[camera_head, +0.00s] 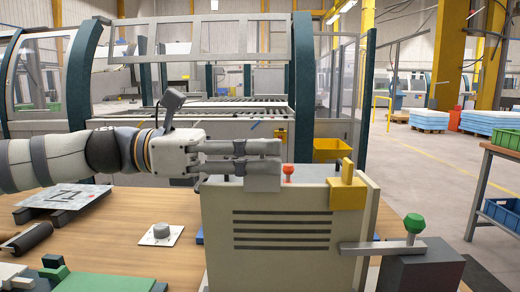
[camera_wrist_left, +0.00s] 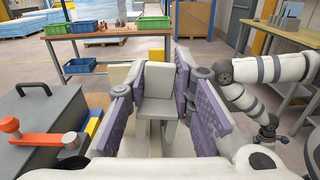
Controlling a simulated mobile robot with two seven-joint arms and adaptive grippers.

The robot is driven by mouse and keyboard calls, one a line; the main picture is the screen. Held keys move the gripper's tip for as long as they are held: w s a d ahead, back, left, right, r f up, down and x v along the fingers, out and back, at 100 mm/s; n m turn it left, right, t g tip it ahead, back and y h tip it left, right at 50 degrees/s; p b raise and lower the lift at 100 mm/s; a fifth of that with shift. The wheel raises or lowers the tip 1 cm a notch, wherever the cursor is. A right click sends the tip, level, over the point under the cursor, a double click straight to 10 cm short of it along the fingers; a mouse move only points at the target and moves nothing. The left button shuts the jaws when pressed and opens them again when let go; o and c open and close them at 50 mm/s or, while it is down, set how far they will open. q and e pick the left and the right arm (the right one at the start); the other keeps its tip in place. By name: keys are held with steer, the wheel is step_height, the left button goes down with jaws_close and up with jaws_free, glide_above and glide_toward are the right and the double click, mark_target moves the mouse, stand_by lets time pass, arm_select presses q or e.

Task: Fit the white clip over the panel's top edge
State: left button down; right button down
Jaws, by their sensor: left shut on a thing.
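The pale grey-white clip (camera_head: 263,182) is between the fingers of my left gripper (camera_head: 279,148), which is shut on it. It also shows between the purple finger pads in the left wrist view (camera_wrist_left: 156,82). The upright beige panel (camera_head: 281,262) has several dark slots. The clip hangs at the panel's top edge, left of its middle, and its lower end overlaps the panel's face in the head view. I cannot tell if it is seated on the edge. My right arm shows at the right in the left wrist view; its gripper end (camera_wrist_left: 268,136) is small and unclear.
A yellow clip (camera_head: 347,190) sits on the panel's top edge to the right. A red knob (camera_head: 288,170) stands behind the panel. A grey block with a green knob (camera_head: 414,223) and a bar is at the right. A white plate with a dial (camera_head: 161,232) lies on the wooden table.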

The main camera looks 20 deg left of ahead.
arm_select(q)
steer(key=shift+f, duration=1.1)
arm_select(e)
steer(key=shift+s+f, duration=0.1)
stand_by(0.6)
arm_select(q)
steer(key=c, duration=1.3)
jaws_free()
steer(key=shift+f, duration=0.1)
steer(key=shift+s+r+p, duration=0.1)
steer(key=shift+r+p, duration=0.9)
steer(key=shift+r, duration=1.3)
steer(key=shift+r+p, duration=0.5)
steer(key=shift+r, duration=1.75)
arm_select(e)
steer(key=shift+t, duration=0.8)
steer(key=w+r, duration=0.4)
